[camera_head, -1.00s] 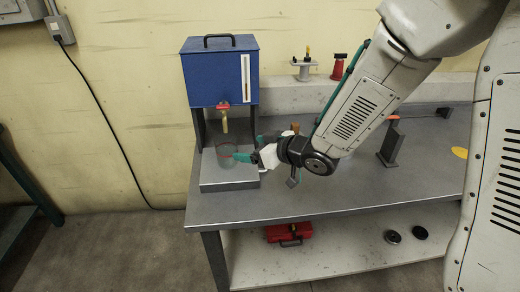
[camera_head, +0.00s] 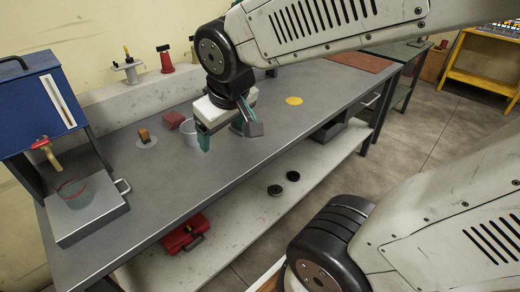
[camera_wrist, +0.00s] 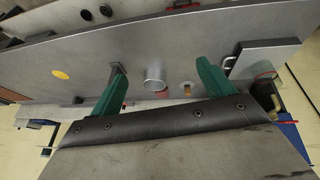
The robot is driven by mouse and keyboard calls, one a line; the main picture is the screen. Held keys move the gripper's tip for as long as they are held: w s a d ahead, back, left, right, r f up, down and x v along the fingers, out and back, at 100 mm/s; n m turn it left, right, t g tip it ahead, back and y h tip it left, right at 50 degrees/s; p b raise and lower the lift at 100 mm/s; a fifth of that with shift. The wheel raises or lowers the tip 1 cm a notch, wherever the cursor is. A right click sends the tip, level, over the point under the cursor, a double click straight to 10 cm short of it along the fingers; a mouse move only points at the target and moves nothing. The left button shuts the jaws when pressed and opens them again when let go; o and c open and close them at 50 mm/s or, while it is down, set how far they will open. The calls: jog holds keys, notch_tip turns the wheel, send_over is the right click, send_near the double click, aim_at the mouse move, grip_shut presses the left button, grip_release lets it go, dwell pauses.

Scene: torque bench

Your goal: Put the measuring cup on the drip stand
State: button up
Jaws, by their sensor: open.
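A clear cup with a red line (camera_head: 73,192), which looks like the measuring cup, stands upright on a grey block-shaped stand with a side handle (camera_head: 90,217), under the blue tank's tap. In the wrist view the stand (camera_wrist: 262,52) is at upper right, with part of the clear cup showing at its edge. My gripper (camera_head: 227,136) is open and empty over the bench, well right of the stand. A light grey cup (camera_head: 190,133) stands on the bench just left of my gripper; in the wrist view this cup (camera_wrist: 154,78) appears between the green fingers, farther off.
The blue tank (camera_head: 38,103) with its tap (camera_head: 46,150) rises over the stand. A brown block on a pale disc (camera_head: 145,137) and a dark red block (camera_head: 172,120) lie near the grey cup. A yellow disc (camera_head: 294,101) lies to the right. The front middle of the bench is clear.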

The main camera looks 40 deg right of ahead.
jog(key=s+r+m+g+y, duration=0.1)
jog(key=s+g, duration=0.2)
jog(key=s, duration=0.9)
jog(key=shift+a+r, duration=0.35)
jog(key=shift+r, duration=0.05)
dwell(0.4)
